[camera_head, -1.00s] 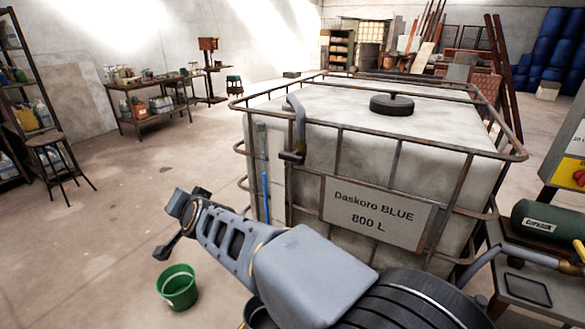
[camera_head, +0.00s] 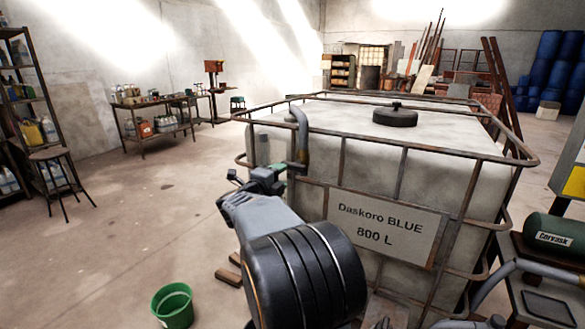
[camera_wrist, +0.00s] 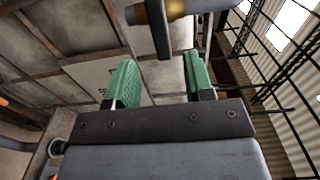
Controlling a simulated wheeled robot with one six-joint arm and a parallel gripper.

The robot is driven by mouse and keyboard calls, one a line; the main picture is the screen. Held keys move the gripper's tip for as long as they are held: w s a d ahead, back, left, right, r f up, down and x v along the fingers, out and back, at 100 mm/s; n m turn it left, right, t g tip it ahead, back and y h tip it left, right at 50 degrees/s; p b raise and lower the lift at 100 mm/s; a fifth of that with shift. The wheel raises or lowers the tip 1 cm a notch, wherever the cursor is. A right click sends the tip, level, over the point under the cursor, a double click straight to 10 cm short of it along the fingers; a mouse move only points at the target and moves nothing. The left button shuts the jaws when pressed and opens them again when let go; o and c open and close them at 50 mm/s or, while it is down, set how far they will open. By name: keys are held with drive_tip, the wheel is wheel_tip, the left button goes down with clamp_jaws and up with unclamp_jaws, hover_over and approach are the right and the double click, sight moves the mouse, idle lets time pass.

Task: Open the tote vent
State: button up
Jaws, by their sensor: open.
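The tote (camera_head: 340,215) is a large white tank in a rusty metal cage, labelled "Daskoro BLUE 800 L". A grey bent pipe (camera_head: 301,130) rises at its front left corner, with a small fitting near its lower end. A round black cap (camera_head: 395,117) sits on the tote's top. In the wrist view my gripper (camera_wrist: 160,82) is open, with green pads apart. A dark flat lever (camera_wrist: 161,36) on a grey and brass fitting (camera_wrist: 155,12) stands just beyond and between the pads.
Cage bars (camera_head: 400,150) run close around the pipe and my gripper. A green bucket (camera_head: 173,305) stands on the floor at the lower left. A green cylinder marked "Corvask" (camera_head: 556,237) lies on a stand at the right. The floor to the left is mostly clear.

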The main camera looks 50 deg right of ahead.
sight(291, 168)
drive_tip(key=x, duration=0.8)
drive_tip(key=shift+p, duration=0.3)
drive_tip(key=shift+c, duration=0.5)
clamp_jaws()
